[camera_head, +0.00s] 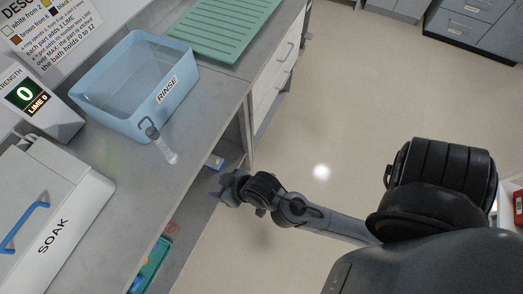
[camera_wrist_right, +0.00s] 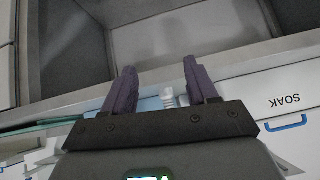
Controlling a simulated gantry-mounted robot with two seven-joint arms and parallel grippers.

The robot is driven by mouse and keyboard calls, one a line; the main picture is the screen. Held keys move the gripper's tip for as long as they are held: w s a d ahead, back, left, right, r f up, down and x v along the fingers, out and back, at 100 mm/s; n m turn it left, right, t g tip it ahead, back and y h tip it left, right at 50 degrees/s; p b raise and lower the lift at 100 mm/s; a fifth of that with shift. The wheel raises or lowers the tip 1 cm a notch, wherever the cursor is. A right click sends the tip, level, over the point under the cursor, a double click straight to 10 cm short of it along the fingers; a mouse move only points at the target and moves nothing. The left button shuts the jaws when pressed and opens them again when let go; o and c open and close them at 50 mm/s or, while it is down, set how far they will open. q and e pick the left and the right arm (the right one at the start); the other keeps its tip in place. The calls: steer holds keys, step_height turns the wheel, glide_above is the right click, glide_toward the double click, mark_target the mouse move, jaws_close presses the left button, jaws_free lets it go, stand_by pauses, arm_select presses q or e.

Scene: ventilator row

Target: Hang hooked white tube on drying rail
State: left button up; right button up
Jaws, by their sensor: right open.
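A clear-whitish tube (camera_head: 165,150) with a dark hook at its upper end is on the grey counter, right by the front of the blue RINSE tub (camera_head: 112,119). The hook overlaps the tub's wall in the picture; I cannot tell if it touches. My right gripper (camera_head: 222,190) is in front of the counter edge, apart from the tube. In the right wrist view the gripper (camera_wrist_right: 163,88) is open and empty, and the tube (camera_wrist_right: 168,98) shows beyond it, between the fingers. No drying rail can be made out. My left gripper is not in view.
A SOAK box (camera_head: 90,190) with a blue handle stands at the left, beside a digital display (camera_head: 28,97). A green ribbed mat (camera_head: 225,28) lies behind the tub. Below the counter, an open shelf holds a teal bin (camera_head: 151,265). Counter around the tube is mostly clear.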

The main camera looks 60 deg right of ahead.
steer(key=s+d+f+n+g+h, duration=0.1)
steer(key=s+d+g, duration=0.4)
steer(key=s, duration=0.6)
steer(key=shift+n, duration=0.4)
